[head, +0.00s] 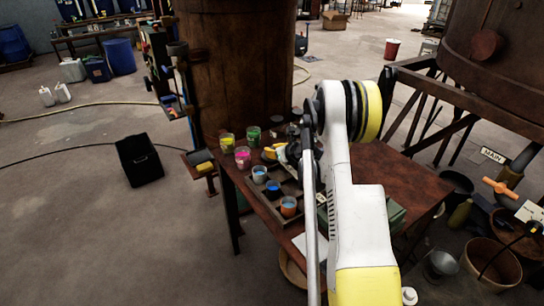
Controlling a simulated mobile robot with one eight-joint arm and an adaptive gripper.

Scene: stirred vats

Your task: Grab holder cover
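My arm reaches over a rust-brown table (375,172) from the right front. My gripper (283,153) is small in the head view and partly hidden by my arm. It is over the table, close to a yellow item (270,153); I cannot tell whether they touch or whether its fingers are open or shut. A shallow dark tray (262,205) on the table holds cups, including a blue cup (273,190) and an orange cup (289,207). I cannot make out for sure which item is the holder cover; my arm hides part of the table.
Yellow (227,143), pink (243,157) and green (254,136) paint cups stand at the table's left back. A large rusty vat (235,70) rises behind.

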